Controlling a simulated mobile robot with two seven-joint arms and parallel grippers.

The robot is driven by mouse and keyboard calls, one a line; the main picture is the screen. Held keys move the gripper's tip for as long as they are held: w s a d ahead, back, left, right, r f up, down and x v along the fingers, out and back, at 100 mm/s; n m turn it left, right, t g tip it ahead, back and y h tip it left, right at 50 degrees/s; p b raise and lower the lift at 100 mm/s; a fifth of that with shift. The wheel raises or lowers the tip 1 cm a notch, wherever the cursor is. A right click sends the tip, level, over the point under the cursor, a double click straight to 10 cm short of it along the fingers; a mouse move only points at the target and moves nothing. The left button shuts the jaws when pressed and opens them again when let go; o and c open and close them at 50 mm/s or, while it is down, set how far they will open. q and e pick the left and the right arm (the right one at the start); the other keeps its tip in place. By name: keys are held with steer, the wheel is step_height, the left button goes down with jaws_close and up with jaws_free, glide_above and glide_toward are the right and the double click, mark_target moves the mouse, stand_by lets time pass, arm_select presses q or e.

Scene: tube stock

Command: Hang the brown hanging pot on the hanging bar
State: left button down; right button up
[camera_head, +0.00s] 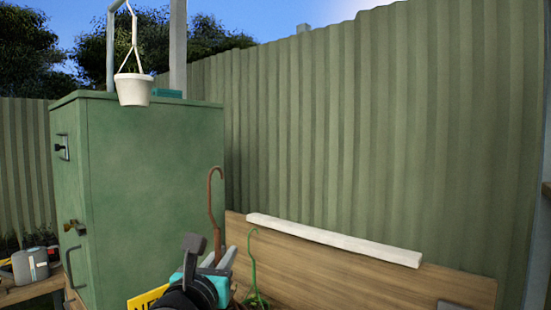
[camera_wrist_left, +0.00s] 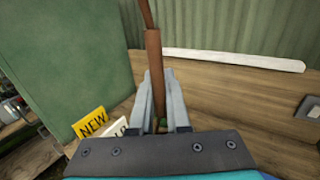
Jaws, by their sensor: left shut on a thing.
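My left gripper (camera_head: 219,259) is at the bottom of the head view, shut on the brown stem of the brown hanging pot (camera_head: 215,215). The stem rises upright and ends in a hook at the top. In the left wrist view, the brown stem (camera_wrist_left: 153,65) runs between the grey fingers of my left gripper (camera_wrist_left: 161,95). The pot's body is hidden. A white hanging pot (camera_head: 133,89) hangs there. My right gripper is not in view.
The tall green cabinet (camera_head: 155,170) stands left of the gripper. A green hook (camera_head: 253,265) is just right of it. A white strip (camera_head: 335,240) tops a wooden board (camera_head: 400,275). A yellow sign (camera_wrist_left: 90,122) lies low. A corrugated fence (camera_head: 380,130) closes the back.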

arm_select(q)
steer(key=d+r+m+h+p, duration=0.1)
steer(key=d+r+h+p, duration=0.15)
steer(key=r, duration=1.15)
steer(key=d+r+m+h+p, duration=0.1)
steer(key=d+r+p, duration=0.2)
steer(key=r, duration=1)
steer(key=s+d+r+m+g+h+p, duration=0.1)
steer(key=s+d+r+p, duration=0.1)
steer(key=s+r, duration=0.45)
steer(key=s+d+r+m+h+p, duration=0.1)
steer(key=s+r, duration=0.2)
steer(key=r, duration=0.6)
steer(key=s+d+r+g+h+p, duration=0.1)
steer(key=s+d+r+p, duration=0.1)
steer(key=s+r, duration=0.45)
steer(key=x, duration=1)
steer(key=shift+d+f, duration=0.4)
steer(key=shift+d, duration=0.05)
steer(key=c, duration=0.8)
jaws_free()
